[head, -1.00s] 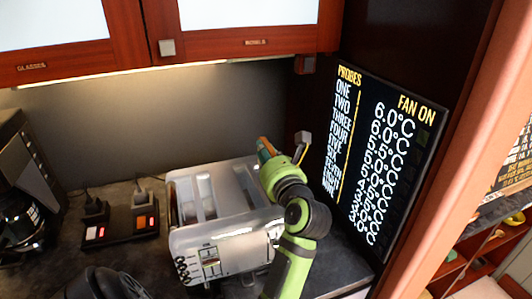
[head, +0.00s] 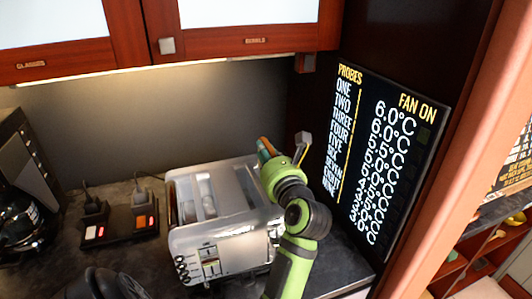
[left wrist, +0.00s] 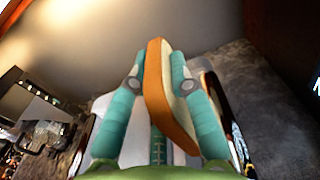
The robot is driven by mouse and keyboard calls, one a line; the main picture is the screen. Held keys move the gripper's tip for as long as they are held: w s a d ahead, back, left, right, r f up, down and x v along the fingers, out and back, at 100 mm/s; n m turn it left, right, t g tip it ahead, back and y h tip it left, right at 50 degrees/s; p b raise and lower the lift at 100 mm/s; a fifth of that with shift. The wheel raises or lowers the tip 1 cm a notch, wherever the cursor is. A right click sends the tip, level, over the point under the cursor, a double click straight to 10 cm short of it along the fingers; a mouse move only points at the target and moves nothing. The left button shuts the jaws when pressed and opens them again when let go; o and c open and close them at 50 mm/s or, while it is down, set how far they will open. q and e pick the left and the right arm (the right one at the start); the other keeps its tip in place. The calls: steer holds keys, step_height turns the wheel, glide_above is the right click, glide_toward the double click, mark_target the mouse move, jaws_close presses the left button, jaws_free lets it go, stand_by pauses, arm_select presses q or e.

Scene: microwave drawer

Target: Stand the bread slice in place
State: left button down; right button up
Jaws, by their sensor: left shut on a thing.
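A bread slice with an orange-brown crust and a pale face (left wrist: 165,92) is held upright but tilted between the teal fingers of my left gripper (left wrist: 160,82) in the left wrist view. In the head view my left gripper (head: 266,148) is above the back right part of the silver toaster (head: 215,235), mostly hidden behind its own wrist. The toaster has long slots open at the top. The bread is barely visible in the head view. Whether its lower edge touches the toaster cannot be told.
A black power strip with lit switches (head: 120,231) lies left of the toaster. A coffee machine (head: 22,200) stands at the far left. A display panel (head: 385,155) stands close on the right. Wooden cabinets (head: 240,42) hang above the counter.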

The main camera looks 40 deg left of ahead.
arm_select(q)
steer(key=shift+f+b, duration=1.1)
steer(key=shift+f, duration=0.25)
steer(key=shift+r, duration=0.15)
steer(key=shift+r+p, duration=1)
steer(key=shift+r, duration=0.05)
steer(key=shift+f, duration=0.1)
stand_by(1.0)
steer(key=shift+f+b, duration=1.15)
steer(key=shift+b, duration=0.1)
steer(key=c, duration=1.1)
jaws_free()
steer(key=shift+o, duration=0.2)
